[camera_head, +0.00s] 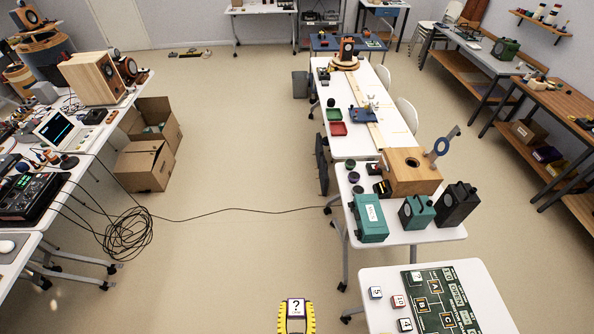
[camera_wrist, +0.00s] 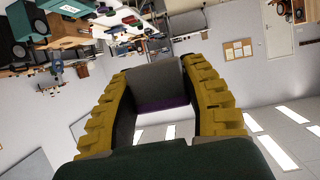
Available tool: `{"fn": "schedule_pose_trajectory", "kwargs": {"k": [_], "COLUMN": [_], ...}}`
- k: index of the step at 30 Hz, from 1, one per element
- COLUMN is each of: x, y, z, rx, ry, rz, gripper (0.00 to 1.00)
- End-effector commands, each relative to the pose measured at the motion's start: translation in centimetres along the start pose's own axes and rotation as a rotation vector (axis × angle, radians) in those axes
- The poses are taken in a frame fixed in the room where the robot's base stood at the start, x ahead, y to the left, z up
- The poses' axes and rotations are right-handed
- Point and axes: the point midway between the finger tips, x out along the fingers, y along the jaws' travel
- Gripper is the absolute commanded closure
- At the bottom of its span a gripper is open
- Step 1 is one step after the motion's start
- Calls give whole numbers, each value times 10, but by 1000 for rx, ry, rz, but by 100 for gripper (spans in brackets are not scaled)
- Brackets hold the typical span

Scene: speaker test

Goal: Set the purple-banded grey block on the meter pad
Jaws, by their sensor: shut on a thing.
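My gripper (camera_head: 296,318) is at the bottom middle of the head view, over open floor, left of the near white table. Its yellow fingers (camera_wrist: 165,95) are shut on the purple-banded grey block (camera_wrist: 155,82). The block's pale top with a question mark (camera_head: 296,307) shows in the head view; its purple edge shows in the wrist view. A green board (camera_head: 462,322) with orange-framed squares marked A, B and C lies on the near table. I cannot tell which marked place is the meter pad.
Several small labelled blocks, one marked 5 (camera_head: 376,292), stand beside the board on the near white table (camera_head: 385,275). Behind it, another table holds a teal meter (camera_head: 370,218), a black box (camera_head: 458,205) and a wooden box (camera_head: 412,180). Cable coils (camera_head: 128,235) lie on the floor at left.

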Motion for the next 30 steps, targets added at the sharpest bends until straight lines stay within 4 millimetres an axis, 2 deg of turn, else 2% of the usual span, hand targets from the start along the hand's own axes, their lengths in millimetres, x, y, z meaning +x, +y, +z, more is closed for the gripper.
{"fn": "schedule_pose_trajectory", "kwargs": {"k": [1,10,17,20,26,30], "x": [-2,-1,-1,0,18,28], "y": [0,0,13,32,83,126], "z": [-5,-3,7,6,39,68], "rx": [0,0,17,46,113,163], "ry": [-1,0,-1,3,2,4], "rz": [0,-1,40,110,267,387], "gripper": [93,93,93,93,93,93]}}
